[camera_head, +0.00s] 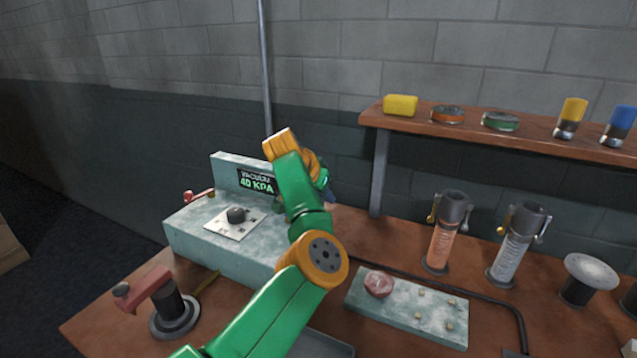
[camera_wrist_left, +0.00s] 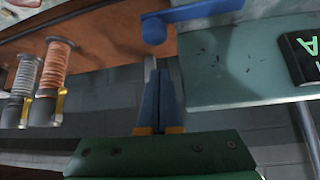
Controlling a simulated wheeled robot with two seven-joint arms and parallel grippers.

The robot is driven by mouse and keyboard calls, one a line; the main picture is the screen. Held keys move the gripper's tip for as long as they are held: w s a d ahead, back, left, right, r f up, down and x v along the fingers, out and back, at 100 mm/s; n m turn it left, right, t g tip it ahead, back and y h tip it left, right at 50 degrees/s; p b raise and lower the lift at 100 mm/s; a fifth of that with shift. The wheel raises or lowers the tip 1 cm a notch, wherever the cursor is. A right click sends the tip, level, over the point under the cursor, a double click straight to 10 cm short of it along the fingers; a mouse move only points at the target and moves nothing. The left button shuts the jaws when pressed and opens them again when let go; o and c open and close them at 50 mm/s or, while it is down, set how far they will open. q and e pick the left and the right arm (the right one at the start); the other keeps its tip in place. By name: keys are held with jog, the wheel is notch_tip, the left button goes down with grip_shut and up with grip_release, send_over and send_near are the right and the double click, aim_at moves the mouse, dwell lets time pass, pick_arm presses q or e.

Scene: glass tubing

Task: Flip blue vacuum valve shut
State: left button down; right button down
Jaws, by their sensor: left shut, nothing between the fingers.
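The blue vacuum valve handle (camera_wrist_left: 205,10) juts from the side of the grey-green vacuum box in the left wrist view, with a rounded knob (camera_wrist_left: 153,30) at its end. My left gripper (camera_wrist_left: 158,66) is shut and empty. Its fingertips point towards the knob and appear just short of it; I cannot tell whether they touch. In the head view my left arm covers most of the valve side of the vacuum box (camera_head: 190,240), and the fingers are hidden. The box's display (camera_head: 257,183) reads vacuum 40 KPA. My right gripper is not in view.
A red handle (camera_head: 198,196) sits on the box's left side and a black knob (camera_head: 237,215) on top. A red-topped clamp (camera_head: 145,290) stands front left. A shelf (camera_head: 480,124) hangs behind.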

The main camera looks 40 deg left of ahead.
pick_arm(q)
jog(key=s, duration=0.1)
jog(key=s+f, duration=0.1)
jog(key=s+p, duration=0.1)
jog(key=shift+d+f, duration=0.25)
dwell(0.4)
